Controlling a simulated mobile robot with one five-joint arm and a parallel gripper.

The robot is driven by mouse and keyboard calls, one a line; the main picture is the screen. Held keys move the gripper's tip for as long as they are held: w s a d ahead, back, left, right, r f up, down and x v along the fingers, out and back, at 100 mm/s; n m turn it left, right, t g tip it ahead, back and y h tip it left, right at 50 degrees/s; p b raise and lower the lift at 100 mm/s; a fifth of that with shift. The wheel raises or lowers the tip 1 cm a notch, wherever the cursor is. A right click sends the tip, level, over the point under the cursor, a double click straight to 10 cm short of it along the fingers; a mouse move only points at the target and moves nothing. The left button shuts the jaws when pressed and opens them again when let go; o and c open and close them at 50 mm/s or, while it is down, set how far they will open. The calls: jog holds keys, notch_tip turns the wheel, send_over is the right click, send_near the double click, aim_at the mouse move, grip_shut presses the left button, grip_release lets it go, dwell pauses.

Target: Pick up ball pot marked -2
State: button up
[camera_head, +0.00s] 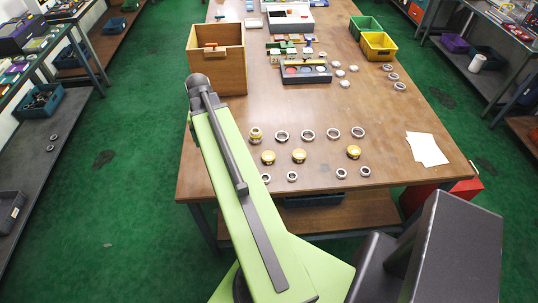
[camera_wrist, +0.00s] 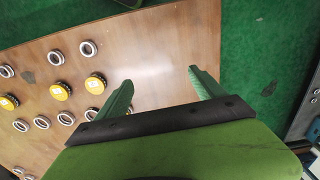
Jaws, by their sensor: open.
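Three yellow-topped pots stand on the wooden table in the head view: a left one (camera_head: 268,157), a middle one (camera_head: 299,156) and a right one (camera_head: 354,152). Another yellowish pot (camera_head: 255,134) is at the back left of this group, apparently with a ring. Marks on the lids are too small to read, so I cannot tell which is -2. In the wrist view, yellow pots (camera_wrist: 95,84) (camera_wrist: 60,91) (camera_wrist: 8,102) lie left of my gripper (camera_wrist: 160,75). My gripper is open, with nothing between its green fingers. It cannot be made out in the head view.
Several metal rings (camera_head: 333,134) stand around the pots. A wooden box (camera_head: 232,75), a tray with discs (camera_head: 305,73) and yellow (camera_head: 378,45) and green (camera_head: 364,27) bins are farther back. White paper (camera_head: 427,149) lies at the right. The table between paper and pots is clear.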

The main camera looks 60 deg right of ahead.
aim_at(269, 155)
jog(key=s+d+r+m+p, duration=0.15)
jog(key=s+d+m, duration=0.45)
jog(key=s+d, duration=0.95)
jog(key=f+b, duration=1.1)
jog(key=b, duration=0.1)
jog(key=w+f+b, duration=0.1)
jog(key=f+b, duration=0.5)
jog(key=shift+d+f, duration=0.35)
jog(key=shift+d, duration=0.05)
jog(key=shift+r, duration=0.2)
jog(key=c, duration=1.6)
notch_tip(269, 155, up, 5)
jog(key=p, duration=0.5)
jog(key=shift+r, duration=0.15)
jog(key=s+r+p, duration=0.5)
jog(key=s+p, duration=0.1)
jog(key=s, duration=0.5)
jog(key=shift+s+d+r, duration=0.3)
jog(key=shift+d+r, duration=0.05)
jog(key=shift+d, duration=0.1)
